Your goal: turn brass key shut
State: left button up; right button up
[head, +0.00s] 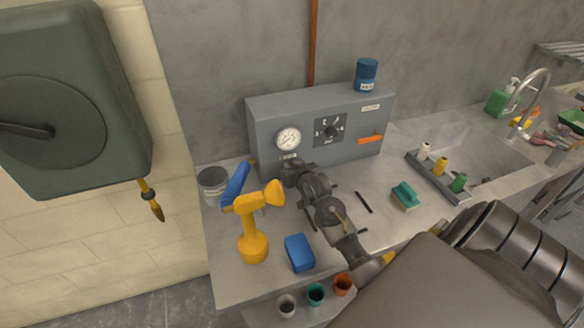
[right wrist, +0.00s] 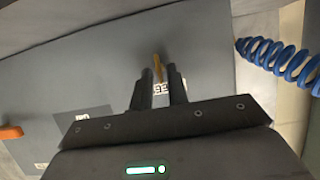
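The brass key (right wrist: 157,68) shows as a thin yellow-brown piece between the fingertips of my right gripper (right wrist: 159,70) in the right wrist view. The fingers are close together on either side of it; I cannot tell whether they touch it. In the head view my right gripper (head: 289,172) is against the lower left front of the grey box (head: 304,117), under the round gauge (head: 288,139), and hides the key. My left gripper is in neither view.
A yellow standing object (head: 253,235) and a blue block (head: 299,253) are left of my right arm. A grey bucket (head: 212,184) stands at the bench's left. An orange lever (head: 370,140) is on the box's right. Coiled blue hose (right wrist: 280,62) is close by in the wrist view.

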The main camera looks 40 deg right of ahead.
grip_shut()
